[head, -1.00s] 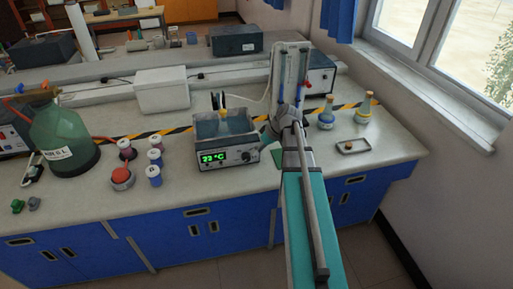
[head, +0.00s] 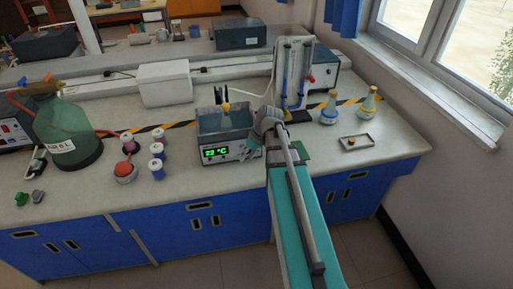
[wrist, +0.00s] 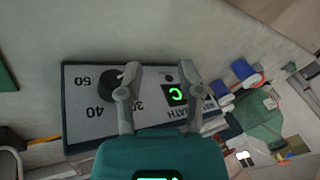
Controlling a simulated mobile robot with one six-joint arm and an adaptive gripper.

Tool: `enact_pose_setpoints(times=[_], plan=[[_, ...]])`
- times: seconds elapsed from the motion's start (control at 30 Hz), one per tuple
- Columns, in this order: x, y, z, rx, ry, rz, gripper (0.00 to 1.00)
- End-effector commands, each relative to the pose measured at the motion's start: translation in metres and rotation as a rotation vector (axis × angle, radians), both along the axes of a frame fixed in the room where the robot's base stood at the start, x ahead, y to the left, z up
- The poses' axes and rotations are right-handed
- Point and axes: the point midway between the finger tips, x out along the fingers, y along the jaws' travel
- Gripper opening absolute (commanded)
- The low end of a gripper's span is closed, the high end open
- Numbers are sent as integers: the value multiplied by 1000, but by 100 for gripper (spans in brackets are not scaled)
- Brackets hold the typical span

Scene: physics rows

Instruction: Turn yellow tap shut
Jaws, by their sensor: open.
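The other finger is near the lit green display (wrist: 174,95).
Two yellow-topped flasks (head: 330,110) and a small tray (head: 356,141) stand to the right. A white box (head: 165,84) is behind the bath. A large green bottle (head: 66,132) and several small jars (head: 157,165) stand to the left. The bench front is mostly clear.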

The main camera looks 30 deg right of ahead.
Motion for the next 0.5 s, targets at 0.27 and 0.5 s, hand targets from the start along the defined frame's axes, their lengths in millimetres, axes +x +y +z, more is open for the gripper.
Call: enact_pose_setpoints(times=[0.27,0.5], plan=[[-38,67,-11,-150,127,-73,47],[-69,106,-16,-286,184,-154,47]])
